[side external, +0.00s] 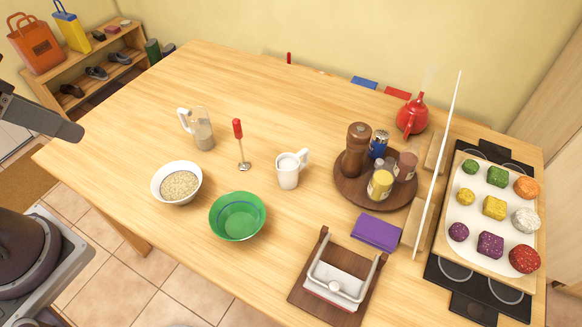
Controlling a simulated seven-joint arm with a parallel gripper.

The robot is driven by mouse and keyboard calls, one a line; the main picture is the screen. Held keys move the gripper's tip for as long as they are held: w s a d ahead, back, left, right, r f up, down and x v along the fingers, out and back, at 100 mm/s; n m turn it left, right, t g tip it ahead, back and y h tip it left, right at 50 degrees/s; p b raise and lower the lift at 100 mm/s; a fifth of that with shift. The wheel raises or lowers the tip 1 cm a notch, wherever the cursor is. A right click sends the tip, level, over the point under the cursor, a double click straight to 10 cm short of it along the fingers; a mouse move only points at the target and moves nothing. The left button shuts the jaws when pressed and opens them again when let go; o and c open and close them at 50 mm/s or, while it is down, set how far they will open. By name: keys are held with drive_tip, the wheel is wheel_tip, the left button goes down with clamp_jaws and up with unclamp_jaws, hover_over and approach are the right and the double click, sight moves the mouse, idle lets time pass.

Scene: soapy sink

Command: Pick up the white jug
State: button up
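A small white jug (288,171) stands upright near the middle of the wooden table, its handle to the right. A second, see-through jug (201,131) with a white handle stands further left and back, with something greyish in its lower part. A dark grey end part of my arm, seemingly my gripper (62,128), reaches in from the left edge. It is above and apart from both jugs, well to the left. No fingertips can be made out, so its opening cannot be told. Nothing is seen held in it.
A red-handled tool (239,143) stands left of the white jug. A green bowl (237,218) and a white bowl of grains (178,185) are in front. A round wooden tray (346,190) with shakers is right. A tilted white panel (439,165) stands before the hob. The back left table is clear.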

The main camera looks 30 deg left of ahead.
drive_tip(key=shift+o, duration=0.5)
drive_tip(key=m+g+h, duration=0.1)
drive_tip(key=m+h, duration=0.1)
drive_tip(key=m, duration=0.3)
hover_over(305, 148)
drive_tip(key=s+a, duration=0.4)
wheel_tip(305, 148, down, 18)
drive_tip(key=shift+m+g, duration=0.3)
drive_tip(key=x, duration=0.6)
drive_tip(key=s+d+x, duration=0.1)
drive_tip(key=x, duration=1.1)
drive_tip(key=shift+s+d+f, duration=0.15)
drive_tip(key=shift+s+d, duration=0.1)
clamp_jaws()
